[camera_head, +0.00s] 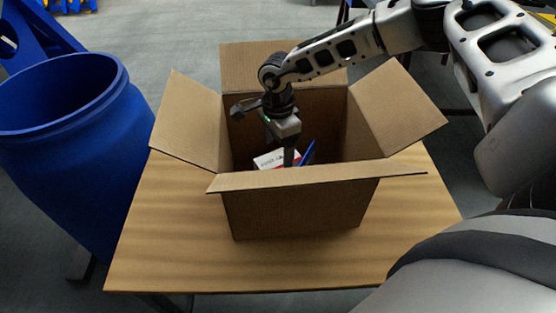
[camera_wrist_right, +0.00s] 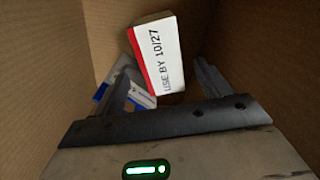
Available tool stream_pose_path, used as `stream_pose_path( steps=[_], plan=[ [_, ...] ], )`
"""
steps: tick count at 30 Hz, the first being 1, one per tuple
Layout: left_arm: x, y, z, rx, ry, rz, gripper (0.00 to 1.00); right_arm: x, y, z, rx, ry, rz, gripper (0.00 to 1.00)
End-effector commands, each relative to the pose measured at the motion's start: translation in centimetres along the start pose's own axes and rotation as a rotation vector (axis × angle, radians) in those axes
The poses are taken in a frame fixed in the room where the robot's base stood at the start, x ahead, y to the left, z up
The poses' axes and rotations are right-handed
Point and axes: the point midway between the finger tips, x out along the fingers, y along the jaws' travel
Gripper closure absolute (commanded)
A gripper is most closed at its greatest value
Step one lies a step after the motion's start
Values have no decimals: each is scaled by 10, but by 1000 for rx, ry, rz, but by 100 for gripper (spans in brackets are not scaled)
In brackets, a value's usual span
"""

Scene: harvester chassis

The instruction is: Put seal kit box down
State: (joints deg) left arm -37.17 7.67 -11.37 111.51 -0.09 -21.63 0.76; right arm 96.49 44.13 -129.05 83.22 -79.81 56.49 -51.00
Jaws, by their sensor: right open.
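A white box with a red edge and the print "USE BY 10/27" (camera_wrist_right: 160,55), which looks like the seal kit box, is inside the open cardboard carton (camera_head: 300,208). In the head view only part of this white box (camera_head: 268,160) shows above the carton's near flap. My right gripper (camera_head: 290,155) reaches down into the carton beside it. In the right wrist view my right gripper (camera_wrist_right: 163,82) has its fingers apart, with the white box between and just beyond the tips. Whether a finger touches it I cannot tell. My left gripper is not in view.
A white and blue item (camera_wrist_right: 138,92) lies lower in the carton, partly behind the left finger. The carton stands on a wooden table (camera_head: 170,245) with its flaps spread outward. A blue barrel (camera_head: 75,150) stands at the left. Bare tabletop shows around the carton.

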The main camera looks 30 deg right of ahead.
Motion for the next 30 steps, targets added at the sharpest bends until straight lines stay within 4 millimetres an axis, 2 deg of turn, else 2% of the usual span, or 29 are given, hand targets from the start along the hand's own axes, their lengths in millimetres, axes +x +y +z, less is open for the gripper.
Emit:
stream_pose_path(
  steps=[3, 6, 18, 23, 30],
  plan=[
    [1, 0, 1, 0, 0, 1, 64, -15, 0, 0, 1, -1, -1, 24],
    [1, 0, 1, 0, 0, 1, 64, -22, 0, 0, 1, 0, 0, 24],
    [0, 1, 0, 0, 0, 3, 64, -23, 0, 0, 0, 0, 1, 24],
    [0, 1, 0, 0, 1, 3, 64, -10, 0, 0, 0, 1, 3, 24],
    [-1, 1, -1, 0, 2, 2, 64, 34, 1, 0, 0, 4, 5, 24]
  ],
)
